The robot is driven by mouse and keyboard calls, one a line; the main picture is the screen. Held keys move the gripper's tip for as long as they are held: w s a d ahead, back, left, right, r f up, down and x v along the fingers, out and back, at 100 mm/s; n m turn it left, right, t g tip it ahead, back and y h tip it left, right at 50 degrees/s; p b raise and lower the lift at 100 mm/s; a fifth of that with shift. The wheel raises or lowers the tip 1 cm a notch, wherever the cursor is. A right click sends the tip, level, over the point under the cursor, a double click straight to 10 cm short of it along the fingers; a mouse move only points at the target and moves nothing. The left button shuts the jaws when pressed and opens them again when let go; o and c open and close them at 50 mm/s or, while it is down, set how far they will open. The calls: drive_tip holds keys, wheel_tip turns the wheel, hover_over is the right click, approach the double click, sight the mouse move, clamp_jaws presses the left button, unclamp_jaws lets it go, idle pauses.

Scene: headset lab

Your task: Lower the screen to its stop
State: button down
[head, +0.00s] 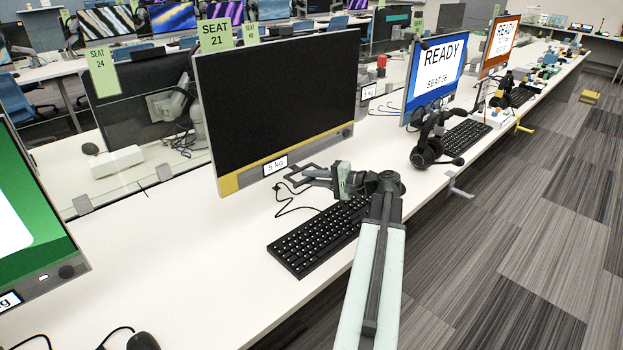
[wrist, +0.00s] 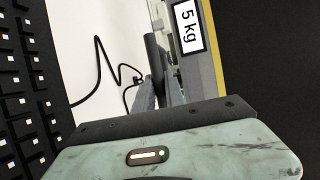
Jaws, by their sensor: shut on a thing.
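The screen (head: 275,95) is a large black monitor with a grey frame, a yellow lower-left corner and a "5 kg" label. It stands upright, slightly tilted, above the white desk. Its lower edge (wrist: 205,60) and label show on the right in the wrist view. My gripper (head: 312,178) is at the screen's lower edge, right of the label. The stand behind the screen is mostly hidden.
A black keyboard (head: 320,235) lies on the desk (head: 190,265) under my arm. A headset (head: 430,145) stands to the right, before the "READY" screen (head: 437,68). A green screen (head: 35,215) is at the left. Bare desk lies left of the keyboard.

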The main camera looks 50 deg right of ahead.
wheel_tip(320, 180, down, 4)
drive_tip(key=b, duration=0.3)
drive_tip(key=shift+r+b, duration=0.1)
drive_tip(key=shift+b, duration=0.25)
drive_tip(key=shift+r, duration=0.2)
drive_tip(key=c, duration=1.4)
unclamp_jaws()
drive_tip(key=p+v, duration=0.1)
drive_tip(key=v, duration=0.7)
drive_tip(key=shift+w+r+p, duration=0.1)
drive_tip(key=shift+p, duration=0.3)
